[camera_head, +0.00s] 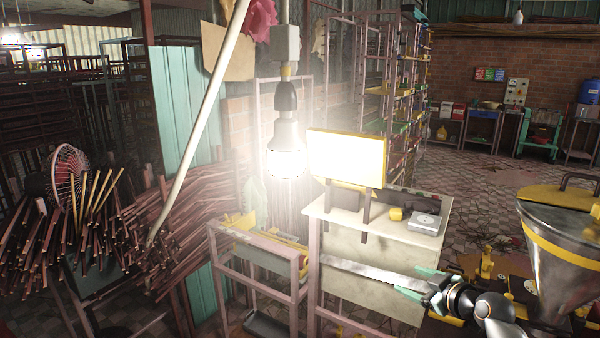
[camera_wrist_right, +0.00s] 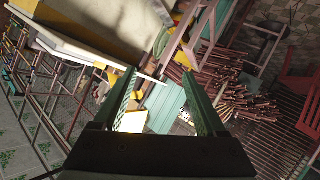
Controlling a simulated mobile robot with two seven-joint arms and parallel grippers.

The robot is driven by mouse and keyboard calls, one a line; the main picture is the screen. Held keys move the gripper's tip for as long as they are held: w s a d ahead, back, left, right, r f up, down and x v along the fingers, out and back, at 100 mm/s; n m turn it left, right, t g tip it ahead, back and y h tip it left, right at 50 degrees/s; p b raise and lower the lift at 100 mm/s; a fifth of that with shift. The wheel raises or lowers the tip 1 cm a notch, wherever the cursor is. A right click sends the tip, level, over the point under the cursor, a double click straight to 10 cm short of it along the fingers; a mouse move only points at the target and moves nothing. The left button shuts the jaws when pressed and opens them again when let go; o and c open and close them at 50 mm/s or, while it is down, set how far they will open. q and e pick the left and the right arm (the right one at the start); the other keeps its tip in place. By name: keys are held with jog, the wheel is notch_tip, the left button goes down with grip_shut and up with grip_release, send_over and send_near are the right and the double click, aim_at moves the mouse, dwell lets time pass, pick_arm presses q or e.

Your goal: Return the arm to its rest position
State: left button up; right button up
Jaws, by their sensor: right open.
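My right gripper (camera_head: 406,280) is at the lower right of the head view, with its arm coming in from the right edge. Its two green fingers point left and stand apart, with nothing between them. The same open gripper shows in the right wrist view (camera_wrist_right: 157,76), with an empty gap between the fingers. A metal strip (camera_head: 365,272) lies close to the fingertips in the picture; I cannot tell whether they touch. My left gripper is not in view.
A cream table (camera_head: 335,212) bears a lit yellow-framed screen (camera_head: 345,158) and a small white device (camera_head: 425,223). A steel hopper (camera_head: 565,250) stands at right. A lit bulb (camera_head: 285,150) hangs mid-view. Bundled sticks (camera_head: 185,235) fill the left. Tiled floor (camera_head: 480,180) is open behind.

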jog(key=w+d+r+m+t+h, duration=0.3)
jog(key=d+r+m+t+h, duration=0.3)
jog(key=d, duration=0.3)
jog(key=s+a+f+g+y, duration=0.1)
jog(key=s+a+f+g, duration=0.1)
jog(key=s+a+f, duration=0.35)
jog(key=s+a+f+g+y, duration=0.1)
jog(key=s+a+f+g, duration=0.1)
jog(key=s+f, duration=0.55)
jog(key=s+a+f+g, duration=0.1)
jog(key=s+a+f, duration=0.25)
jog(key=f, duration=0.55)
jog(key=s+a+f+g+y, duration=0.1)
jog(key=s+a+f, duration=0.3)
jog(key=s, duration=0.8)
jog(key=s+a+f+m+g, duration=0.1)
jog(key=s+a+f+g, duration=0.2)
jog(key=s, duration=0.9)
notch_tip(320, 180, down, 3)
jog(key=shift+s+a+r+y, duration=0.2)
jog(key=shift+s+a+y, duration=0.2)
